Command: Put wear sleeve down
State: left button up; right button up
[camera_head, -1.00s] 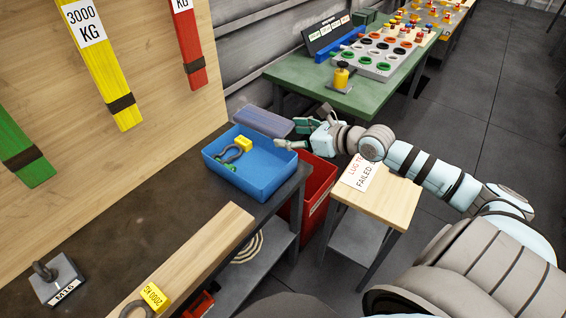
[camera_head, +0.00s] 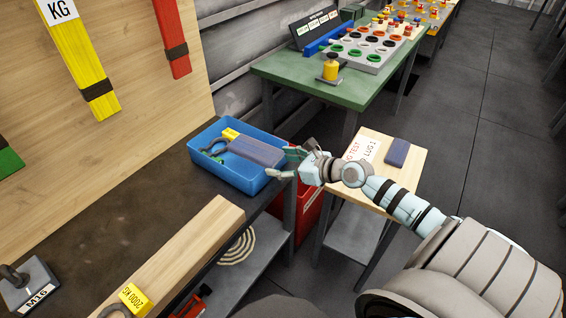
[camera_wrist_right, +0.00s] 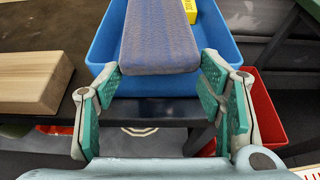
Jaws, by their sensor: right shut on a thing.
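The wear sleeve (camera_head: 258,151), a flat, blue-purple fabric piece, is held out level over the blue bin (camera_head: 263,187). My right gripper (camera_head: 286,164) is shut on its near end. In the right wrist view the sleeve (camera_wrist_right: 160,38) extends forward from between the green-padded fingers (camera_wrist_right: 160,95), over the bin (camera_wrist_right: 104,48). I cannot tell if the sleeve touches the bin's rim or contents. My left gripper is not in view.
The bin stands on the dark bench's corner and holds a grey shackle (camera_head: 212,149) and a yellow tag (camera_head: 230,134). A small wooden table (camera_head: 398,182) carries a sign and a dark blue piece (camera_head: 397,152). A red bin (camera_head: 312,206) stands below. A timber beam (camera_head: 190,248) lies on the bench.

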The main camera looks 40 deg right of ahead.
jog(key=shift+f, duration=0.35)
jog(key=o, duration=1.2)
